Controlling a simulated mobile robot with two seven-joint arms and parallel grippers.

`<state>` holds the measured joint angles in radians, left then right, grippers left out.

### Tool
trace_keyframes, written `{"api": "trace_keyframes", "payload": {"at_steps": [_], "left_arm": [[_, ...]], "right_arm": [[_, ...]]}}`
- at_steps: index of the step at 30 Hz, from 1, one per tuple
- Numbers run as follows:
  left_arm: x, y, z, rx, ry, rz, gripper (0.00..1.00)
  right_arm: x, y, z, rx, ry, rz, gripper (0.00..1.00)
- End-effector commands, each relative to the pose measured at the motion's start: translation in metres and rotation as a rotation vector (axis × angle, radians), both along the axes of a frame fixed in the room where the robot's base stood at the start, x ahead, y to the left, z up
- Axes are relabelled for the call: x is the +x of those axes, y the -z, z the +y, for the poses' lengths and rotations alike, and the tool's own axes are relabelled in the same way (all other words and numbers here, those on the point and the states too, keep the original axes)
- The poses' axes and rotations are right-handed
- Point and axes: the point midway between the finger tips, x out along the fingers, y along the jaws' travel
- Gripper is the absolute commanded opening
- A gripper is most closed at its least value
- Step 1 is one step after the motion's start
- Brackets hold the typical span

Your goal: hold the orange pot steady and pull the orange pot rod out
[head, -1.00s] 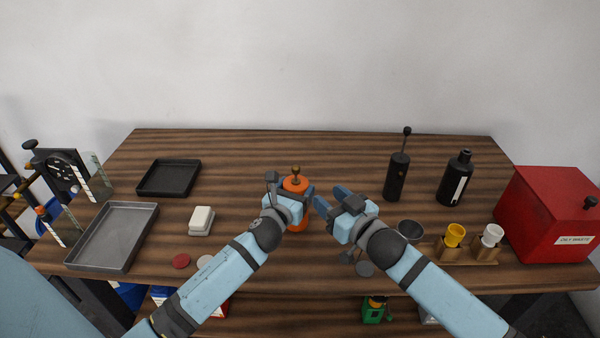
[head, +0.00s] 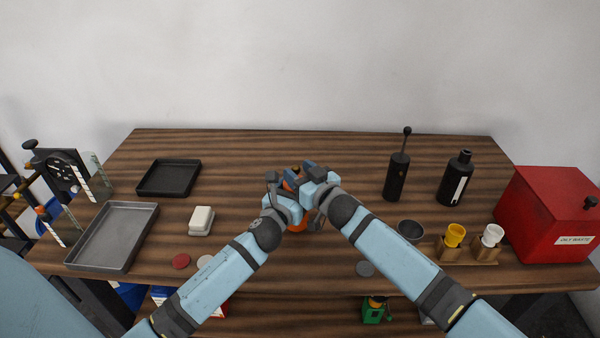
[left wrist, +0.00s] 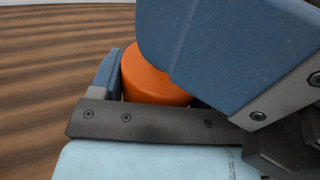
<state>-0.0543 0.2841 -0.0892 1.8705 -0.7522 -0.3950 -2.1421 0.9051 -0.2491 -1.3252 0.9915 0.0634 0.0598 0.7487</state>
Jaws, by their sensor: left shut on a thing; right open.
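The orange pot (head: 298,226) stands upright on the table in the middle, mostly hidden behind my grippers in the head view. Its rounded orange side also shows in the left wrist view (left wrist: 150,82), between the jaw parts. My left gripper (head: 286,196) is shut on the pot from the left. My right gripper (head: 303,176) is open and over the top of the pot, close to the rod. Only the brass-coloured tip of the pot rod (head: 295,168) shows; the rest is hidden, and I cannot tell whether the jaws touch it.
A grey tray (head: 112,238), a black tray (head: 168,178) and a white block (head: 201,220) lie left. The table behind the pot is clear.

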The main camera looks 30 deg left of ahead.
Motion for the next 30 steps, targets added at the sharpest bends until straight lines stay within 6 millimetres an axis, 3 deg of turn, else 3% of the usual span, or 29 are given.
{"api": "trace_keyframes", "payload": {"at_steps": [2, 8, 14, 24, 30], "left_arm": [[0.000, 0.000, 0.000, 0.001, 0.000, 0.000, 0.24], [0.000, 0.000, 0.000, 0.001, 0.000, 0.000, 0.24], [0.000, 0.000, 0.000, 0.001, 0.000, 0.000, 0.24], [0.000, 0.001, 0.000, 0.001, 0.000, 0.001, 0.24], [0.000, 0.001, 0.000, 0.001, -0.001, 0.002, 0.24]], "right_arm": [[0.000, 0.000, 0.000, 0.000, 0.000, 0.000, 0.46], [0.000, 0.000, 0.000, 0.000, 0.000, 0.000, 0.00], [0.000, -0.004, 0.000, 0.001, 0.000, -0.001, 0.00], [0.001, -0.068, 0.000, 0.003, 0.000, -0.003, 0.00], [0.000, -0.077, 0.000, 0.003, 0.000, -0.001, 0.00]]}}
